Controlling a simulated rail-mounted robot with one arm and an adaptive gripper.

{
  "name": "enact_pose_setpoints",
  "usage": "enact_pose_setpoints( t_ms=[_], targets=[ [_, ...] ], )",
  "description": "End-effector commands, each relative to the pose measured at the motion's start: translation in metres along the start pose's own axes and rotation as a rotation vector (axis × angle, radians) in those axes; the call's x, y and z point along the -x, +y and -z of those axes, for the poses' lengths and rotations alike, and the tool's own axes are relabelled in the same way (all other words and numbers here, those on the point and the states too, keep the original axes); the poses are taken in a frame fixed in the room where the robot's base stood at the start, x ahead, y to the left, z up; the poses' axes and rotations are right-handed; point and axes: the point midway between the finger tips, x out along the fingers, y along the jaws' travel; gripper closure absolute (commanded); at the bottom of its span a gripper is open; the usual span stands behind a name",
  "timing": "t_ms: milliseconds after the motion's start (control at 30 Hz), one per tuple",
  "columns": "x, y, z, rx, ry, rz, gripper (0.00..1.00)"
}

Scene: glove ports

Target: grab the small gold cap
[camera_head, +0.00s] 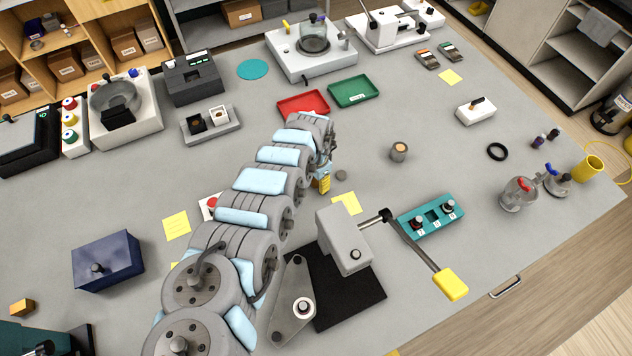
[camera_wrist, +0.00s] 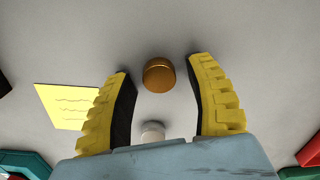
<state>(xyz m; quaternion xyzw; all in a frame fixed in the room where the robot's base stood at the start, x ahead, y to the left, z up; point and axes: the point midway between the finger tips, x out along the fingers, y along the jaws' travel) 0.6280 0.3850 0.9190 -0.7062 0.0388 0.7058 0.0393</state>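The small gold cap (camera_wrist: 159,75) shows in the wrist view as a round, brownish-gold piece on the grey bench. It lies between the two yellow fingertips, with a visible gap on both sides. My gripper (camera_wrist: 157,68) is open, and its dark inner pads are apart and empty. In the head view, only a bit of my gripper (camera_head: 323,182) shows, low over the bench at the end of my arm.
A yellow note (camera_wrist: 68,105) is on the left.

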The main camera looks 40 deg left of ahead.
Motion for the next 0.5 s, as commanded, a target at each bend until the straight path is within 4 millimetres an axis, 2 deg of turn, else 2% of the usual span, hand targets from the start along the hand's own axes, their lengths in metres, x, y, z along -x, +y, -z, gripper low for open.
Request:
enact_pose_setpoints(
  t_ms=[33, 100, 500],
  targets=[
    [0.0000, 0.0000, 0.0000, 0.000, 0.000, 0.000, 0.63],
    [-0.0001, 0.0000, -0.0001, 0.000, 0.000, 0.000, 0.82],
    [0.0002, 0.0001, -0.0001, 0.000, 0.000, 0.000, 0.84]
  ],
)
